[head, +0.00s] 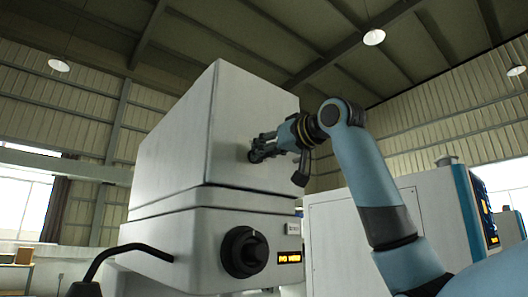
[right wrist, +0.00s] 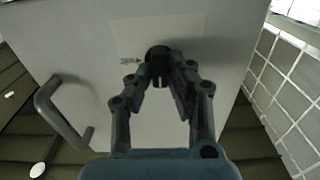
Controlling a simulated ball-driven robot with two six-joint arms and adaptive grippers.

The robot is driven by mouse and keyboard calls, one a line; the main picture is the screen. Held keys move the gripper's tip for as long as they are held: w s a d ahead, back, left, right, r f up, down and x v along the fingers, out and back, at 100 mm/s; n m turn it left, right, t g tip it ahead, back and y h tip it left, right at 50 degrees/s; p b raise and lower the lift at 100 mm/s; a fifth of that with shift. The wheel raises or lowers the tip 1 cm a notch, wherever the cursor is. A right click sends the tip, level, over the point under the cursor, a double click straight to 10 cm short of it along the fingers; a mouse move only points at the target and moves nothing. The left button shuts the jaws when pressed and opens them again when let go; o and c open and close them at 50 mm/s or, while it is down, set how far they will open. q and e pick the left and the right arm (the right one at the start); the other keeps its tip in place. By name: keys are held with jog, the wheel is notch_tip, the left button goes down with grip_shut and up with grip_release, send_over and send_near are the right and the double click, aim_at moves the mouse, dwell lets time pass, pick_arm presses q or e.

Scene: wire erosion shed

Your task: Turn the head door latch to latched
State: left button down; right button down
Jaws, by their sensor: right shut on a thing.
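The head door latch is a small dark round knob (right wrist: 157,58) on the pale door face in the right wrist view, with a small printed label beside it. In the head view the latch (head: 253,156) is mostly hidden by my right gripper (head: 264,148), which reaches in from the right to the front of the white machine head (head: 235,110). In the right wrist view my right gripper's fingers (right wrist: 165,85) are closed on the knob. The printed marks are too small to read. My left gripper is not in view.
A grey bar handle (right wrist: 64,115) stands out from the door beside the gripper. Below the head are a large black dial (head: 244,252) and an amber display (head: 289,257). A black curved hose (head: 115,250) is at lower left. Another white cabinet (head: 338,235) stands behind my right arm.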

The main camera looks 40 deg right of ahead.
jog(key=shift+m, duration=0.3)
jog(key=shift+d+f+m+b, duration=0.1)
jog(key=shift+m+b, duration=1.3)
jog(key=shift+m, duration=2.8)
jog(key=shift+d+f+m+b, duration=0.1)
jog(key=shift+m+b, duration=1.3)
jog(key=shift+m, duration=3.1)
jog(key=c, duration=1.3)
grip_release()
jog(key=shift+o, duration=0.2)
